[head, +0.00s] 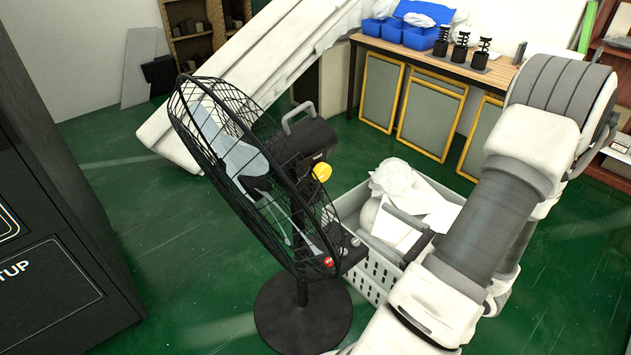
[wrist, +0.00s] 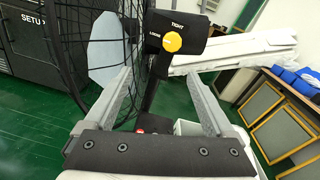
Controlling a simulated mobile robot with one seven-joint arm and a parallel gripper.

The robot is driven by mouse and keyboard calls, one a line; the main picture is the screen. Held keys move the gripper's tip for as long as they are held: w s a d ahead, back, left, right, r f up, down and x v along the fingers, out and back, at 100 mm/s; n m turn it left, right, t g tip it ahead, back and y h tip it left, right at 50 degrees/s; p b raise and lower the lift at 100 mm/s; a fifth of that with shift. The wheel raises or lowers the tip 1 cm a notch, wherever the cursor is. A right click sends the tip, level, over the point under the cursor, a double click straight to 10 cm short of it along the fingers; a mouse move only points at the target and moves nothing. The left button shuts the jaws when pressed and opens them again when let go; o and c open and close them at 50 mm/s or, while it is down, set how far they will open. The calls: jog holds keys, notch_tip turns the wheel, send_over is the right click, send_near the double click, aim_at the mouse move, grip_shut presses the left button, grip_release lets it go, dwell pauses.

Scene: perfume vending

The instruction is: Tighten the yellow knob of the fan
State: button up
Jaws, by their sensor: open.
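The black fan (head: 250,160) stands on a round base, its wire cage facing left. Its round yellow knob (head: 321,172) sits on the side of the black motor housing. In the wrist view the yellow knob (wrist: 171,42) is near the top centre, with the labels TIGHT and LOOSE beside it on the housing (wrist: 190,24). My gripper (wrist: 159,74) is open and empty. Its two grey fingers point toward the housing, one each side of the picture's middle. The knob appears beyond the fingertips and between them, apart from both. Nothing hides the knob.
A light grey basket (head: 372,268) with white contents stands behind the fan, close to my arm. A black cabinet (head: 50,220) is at the left. A workbench (head: 440,65) with blue bins is at the back. Green floor between cabinet and fan is clear.

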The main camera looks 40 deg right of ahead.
jog(key=m+h, duration=0.2)
jog(key=b, duration=0.2)
send_near(325, 174)
jog(key=shift+t, duration=0.4)
jog(key=w, duration=0.9)
jog(key=shift+f, duration=0.4)
jog(key=c, duration=1.4)
